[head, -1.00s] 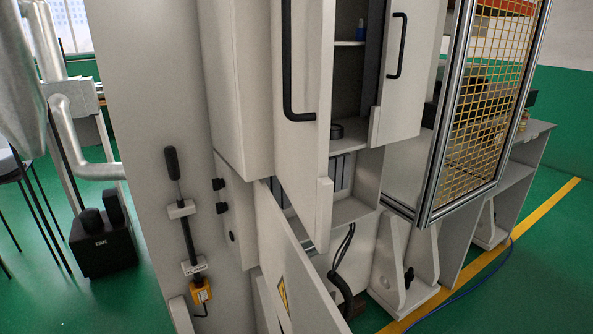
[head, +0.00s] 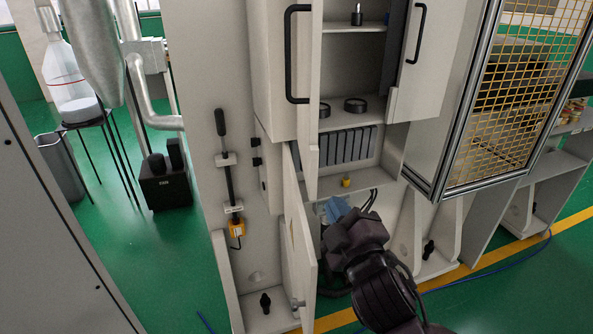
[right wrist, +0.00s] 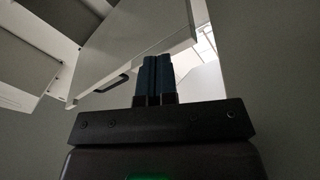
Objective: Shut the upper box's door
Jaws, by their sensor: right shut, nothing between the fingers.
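The upper box (head: 355,51) is a pale cabinet with shelves inside. Its left door (head: 267,70), with a long black handle (head: 290,55), stands open. Its right door (head: 437,50), with another black handle (head: 417,33), also stands open. My right gripper (head: 335,209) has blue fingers and is below the left door, in front of the lower compartment. In the right wrist view its fingers (right wrist: 153,75) are together and empty, with a pale door panel (right wrist: 130,40) and black handle (right wrist: 110,83) beyond. I cannot tell whether they touch anything. My left gripper is not in view.
A lower door (head: 297,240) stands open just left of my right gripper. Small dark round items (head: 355,104) and a row of grey binders (head: 340,146) are inside. A yellow mesh guard (head: 525,80) stands at the right. Green floor is open in front.

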